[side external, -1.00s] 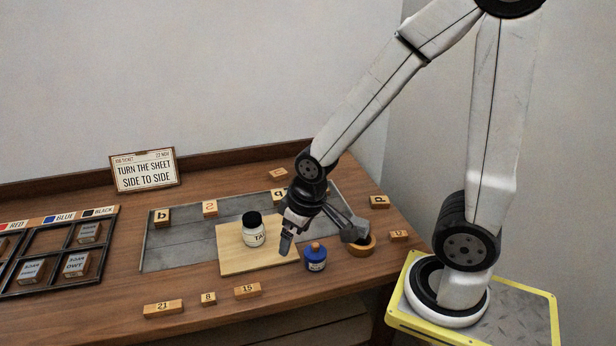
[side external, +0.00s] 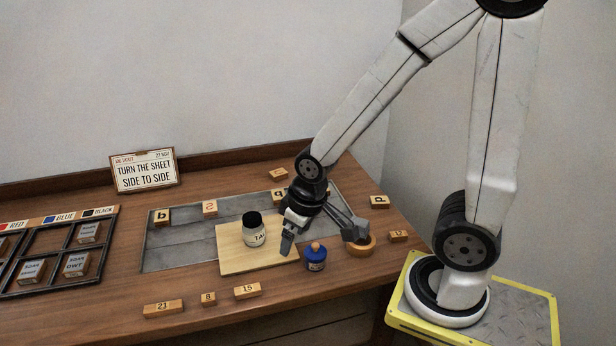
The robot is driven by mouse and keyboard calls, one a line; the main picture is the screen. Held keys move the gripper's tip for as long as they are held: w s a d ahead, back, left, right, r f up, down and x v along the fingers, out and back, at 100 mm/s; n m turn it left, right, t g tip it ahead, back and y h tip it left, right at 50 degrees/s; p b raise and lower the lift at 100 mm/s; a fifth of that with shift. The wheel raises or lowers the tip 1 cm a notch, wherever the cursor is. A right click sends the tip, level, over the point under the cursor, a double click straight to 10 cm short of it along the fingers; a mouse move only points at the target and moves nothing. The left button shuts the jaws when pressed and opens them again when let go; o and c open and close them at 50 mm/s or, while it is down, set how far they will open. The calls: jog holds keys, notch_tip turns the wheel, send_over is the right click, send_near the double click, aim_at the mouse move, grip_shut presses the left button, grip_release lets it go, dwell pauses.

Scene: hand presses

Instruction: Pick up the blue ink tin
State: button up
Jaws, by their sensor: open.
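The blue ink tin (side external: 316,261) is a small round blue container with an orange-brown knob on top and a pale label. It stands upright just right of a light wooden board (side external: 236,262). My gripper (side external: 321,240) is open and empty, pointing down. Its two fingers are spread wide, one to the left of the tin and one to the right, both slightly behind it in the picture. I cannot tell whether either finger touches the tin.
A white jar with a black lid (side external: 254,232) stands on the board, left of my gripper. A round wooden piece (side external: 362,246) lies by the right finger. Lettered blocks (side external: 163,308) are scattered around the grey plate (side external: 180,246). A divided rack (side external: 50,272) is at left.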

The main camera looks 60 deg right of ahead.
jog(key=s+f+m+g+y, duration=0.2)
jog(key=s+f+m+g, duration=0.1)
jog(key=s+f+m, duration=0.2)
jog(key=m+t+h, duration=0.1)
jog(key=m+t, duration=1.3)
jog(key=m, duration=1.7)
send_near(321, 254)
jog(key=w, duration=0.1)
jog(key=w+a, duration=0.1)
jog(key=w, duration=0.1)
jog(key=w+f, duration=0.1)
jog(key=w, duration=0.1)
jog(key=shift+a, duration=0.3)
jog(key=shift+s+d+f+h, duration=0.3)
jog(key=shift+d+h, duration=0.15)
jog(key=shift+h, duration=0.15)
jog(key=shift+w, duration=0.1)
